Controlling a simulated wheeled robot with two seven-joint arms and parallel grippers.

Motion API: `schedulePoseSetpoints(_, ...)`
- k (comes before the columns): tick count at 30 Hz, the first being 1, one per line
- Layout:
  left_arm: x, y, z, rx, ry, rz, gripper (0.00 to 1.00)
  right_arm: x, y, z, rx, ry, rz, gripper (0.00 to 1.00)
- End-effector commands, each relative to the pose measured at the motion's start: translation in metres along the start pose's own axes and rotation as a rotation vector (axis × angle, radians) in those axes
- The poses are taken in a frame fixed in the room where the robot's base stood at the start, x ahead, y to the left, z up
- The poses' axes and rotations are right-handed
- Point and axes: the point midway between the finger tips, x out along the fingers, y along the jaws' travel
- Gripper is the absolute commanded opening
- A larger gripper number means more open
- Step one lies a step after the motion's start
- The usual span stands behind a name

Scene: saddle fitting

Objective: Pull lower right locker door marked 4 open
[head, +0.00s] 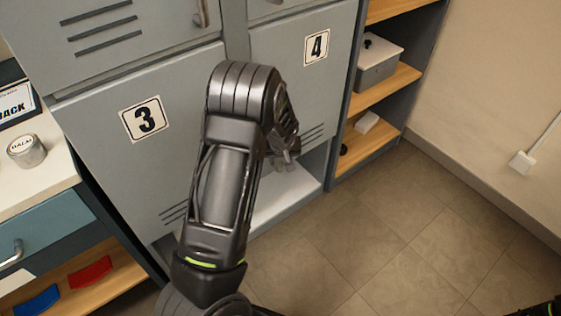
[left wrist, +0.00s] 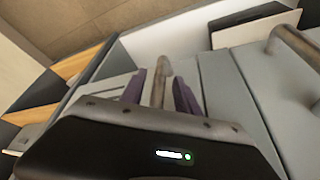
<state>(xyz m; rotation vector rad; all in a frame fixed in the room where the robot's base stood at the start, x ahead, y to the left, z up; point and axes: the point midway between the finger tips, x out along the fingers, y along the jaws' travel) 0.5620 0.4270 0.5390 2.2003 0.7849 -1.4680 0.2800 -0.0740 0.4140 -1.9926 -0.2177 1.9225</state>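The grey locker door marked 4 (head: 290,50) is at the upper centre right in the head view and looks shut. My left arm hides much of its left and lower part. My left gripper (head: 284,162) is low in front of this door, mostly hidden behind its own wrist. In the left wrist view my left gripper (left wrist: 160,88) has its two fingers on either side of an upright metal handle (left wrist: 161,80). Narrow gaps seem to show between the fingers and the handle.
Locker door 3 (head: 105,125) is shut, left of my arm. A wooden-shelved unit (head: 385,92) with a grey box (head: 378,68) stands right of the locker. A counter (head: 45,175) with a tin (head: 26,150) is at the left. The tiled floor (head: 400,230) in front is clear.

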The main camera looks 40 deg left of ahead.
Motion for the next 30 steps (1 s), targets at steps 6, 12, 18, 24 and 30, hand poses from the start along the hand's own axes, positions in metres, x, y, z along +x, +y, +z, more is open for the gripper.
schedulePoseSetpoints(6, 0.0157, 0.0000, -0.0002, -0.001, 0.001, 0.001, 0.38, 0.0025, 0.0010, 0.0000, 0.000, 0.000, 0.000, 0.00)
schedulePoseSetpoints(12, 0.0156, 0.0003, -0.0002, -0.001, 0.001, 0.001, 0.38, 0.0023, 0.0009, 0.0000, 0.000, 0.000, 0.000, 0.00)
schedulePoseSetpoints(18, 0.0154, 0.0003, -0.0001, -0.001, 0.000, 0.001, 0.24, 0.0023, 0.0009, 0.0000, 0.000, 0.000, 0.000, 0.00)
schedulePoseSetpoints(24, 0.0154, 0.0002, 0.0000, -0.001, 0.000, 0.001, 0.08, 0.0023, 0.0009, 0.0000, 0.000, 0.000, 0.000, 0.00)
schedulePoseSetpoints(30, 0.0154, 0.0003, 0.0000, -0.001, 0.000, 0.001, 0.00, 0.0023, 0.0009, 0.0000, 0.000, 0.000, 0.000, 0.00)
